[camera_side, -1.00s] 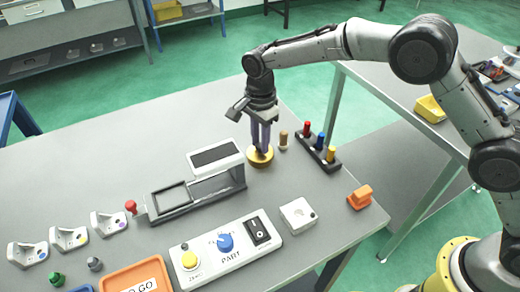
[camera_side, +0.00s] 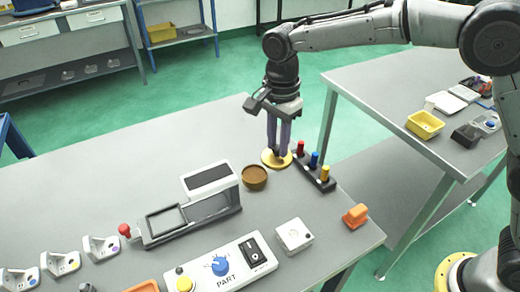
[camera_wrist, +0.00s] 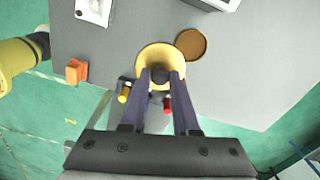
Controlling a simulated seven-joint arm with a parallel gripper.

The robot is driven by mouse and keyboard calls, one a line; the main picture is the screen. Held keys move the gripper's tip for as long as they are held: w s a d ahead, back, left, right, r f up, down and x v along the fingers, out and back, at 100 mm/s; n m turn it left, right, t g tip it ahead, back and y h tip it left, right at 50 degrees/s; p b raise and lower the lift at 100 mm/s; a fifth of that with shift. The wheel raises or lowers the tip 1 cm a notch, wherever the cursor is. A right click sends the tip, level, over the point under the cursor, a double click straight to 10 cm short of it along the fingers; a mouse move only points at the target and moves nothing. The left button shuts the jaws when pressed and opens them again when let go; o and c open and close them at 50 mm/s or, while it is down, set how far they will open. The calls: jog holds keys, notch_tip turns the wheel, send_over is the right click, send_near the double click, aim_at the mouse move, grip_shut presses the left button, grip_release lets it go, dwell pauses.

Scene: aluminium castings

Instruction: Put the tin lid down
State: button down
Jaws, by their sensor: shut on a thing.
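The tin lid (camera_side: 267,159) is a round yellow-gold disc in the side view, beyond and to the right of the open tin (camera_side: 254,178). My gripper (camera_side: 278,152) points down and is shut on the lid's dark knob (camera_wrist: 160,74). In the wrist view the lid (camera_wrist: 147,55) looks level, and its edge lies close beside the round brown tin (camera_wrist: 191,44). I cannot tell whether the lid touches the table or hangs just above it. My fingers hide part of it.
A black rack (camera_side: 314,173) with red, blue and yellow pegs stands close to the right of the lid. A grey-white stand (camera_side: 210,180) is left of the tin. An orange block (camera_side: 355,216) and a control panel (camera_side: 228,262) are nearer the front. The table's far edge is behind the lid.

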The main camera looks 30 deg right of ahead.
jog(key=s+d, duration=0.4)
jog(key=s, duration=0.5)
jog(key=s+d, duration=0.4)
jog(key=s, duration=0.6)
jog(key=s+d, duration=0.3)
jog(key=s, duration=0.6)
jog(key=w+a+f, duration=0.2)
jog(key=w, duration=0.1)
jog(key=w+a+f, duration=0.2)
jog(key=w+f, duration=0.1)
jog(key=w, duration=0.1)
jog(key=w+a+f, duration=0.2)
jog(key=w+f, duration=0.1)
jog(key=w, duration=0.1)
jog(key=shift+w+a+f, duration=0.1)
jog(key=shift+w+f, duration=0.1)
jog(key=shift+w, duration=0.05)
jog(key=shift+w+a+f, duration=0.1)
jog(key=shift+w+f, duration=0.1)
jog(key=shift+f, duration=1.65)
jog(key=shift+f, duration=0.15)
jog(key=c, duration=0.7)
grip_release()
jog(key=shift+o, duration=0.2)
